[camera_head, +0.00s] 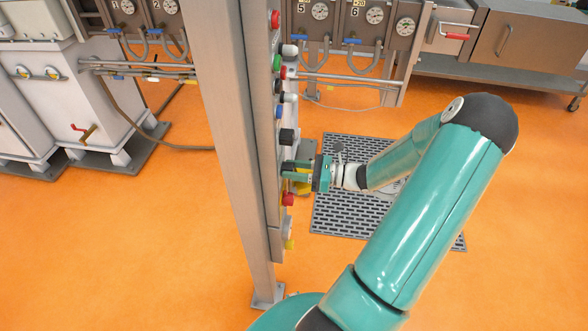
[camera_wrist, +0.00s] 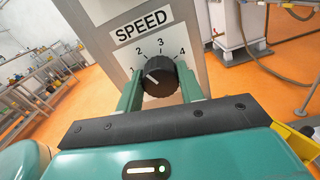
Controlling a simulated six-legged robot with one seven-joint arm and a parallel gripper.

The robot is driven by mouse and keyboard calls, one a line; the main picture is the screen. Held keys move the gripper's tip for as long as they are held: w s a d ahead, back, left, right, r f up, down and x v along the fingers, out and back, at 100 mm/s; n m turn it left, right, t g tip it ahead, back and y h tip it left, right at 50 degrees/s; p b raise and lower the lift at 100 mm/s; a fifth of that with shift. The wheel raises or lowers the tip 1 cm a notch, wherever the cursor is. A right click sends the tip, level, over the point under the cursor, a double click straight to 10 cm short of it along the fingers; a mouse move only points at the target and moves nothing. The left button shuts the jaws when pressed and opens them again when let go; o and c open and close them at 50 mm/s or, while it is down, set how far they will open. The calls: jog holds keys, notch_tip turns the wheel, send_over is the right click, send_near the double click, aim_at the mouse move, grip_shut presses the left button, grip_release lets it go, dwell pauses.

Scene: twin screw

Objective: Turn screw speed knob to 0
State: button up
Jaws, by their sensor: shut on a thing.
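The screw speed knob (camera_wrist: 158,77) is a black ridged dial on a pale panel below a "SPEED" label (camera_wrist: 143,26). Numbers 1 to 4 show around it in the wrist view; its lower part is hidden behind my gripper. A light pointer mark on the knob points up and left, near the 1. My gripper (camera_wrist: 159,93) has its two green fingers on either side of the knob, shut on it. In the head view, my gripper (camera_head: 290,173) is at the side of the grey control column, and the knob is hidden there.
The grey control column (camera_head: 232,140) stands upright and carries several buttons and knobs. A red button (camera_head: 288,199) sits just below my gripper and a black knob (camera_head: 288,136) just above. A dark floor grate (camera_head: 340,222) lies behind my arm. Orange floor is open at left.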

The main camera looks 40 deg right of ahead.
jog(key=n, duration=0.8)
jog(key=shift+n, duration=0.4)
jog(key=n, duration=0.4)
jog(key=shift+s+a+n, duration=0.1)
jog(key=shift+n, duration=2.2)
jog(key=o, duration=1)
jog(key=shift+s+f, duration=0.1)
jog(key=v, duration=1.3)
jog(key=shift+s+d, duration=0.25)
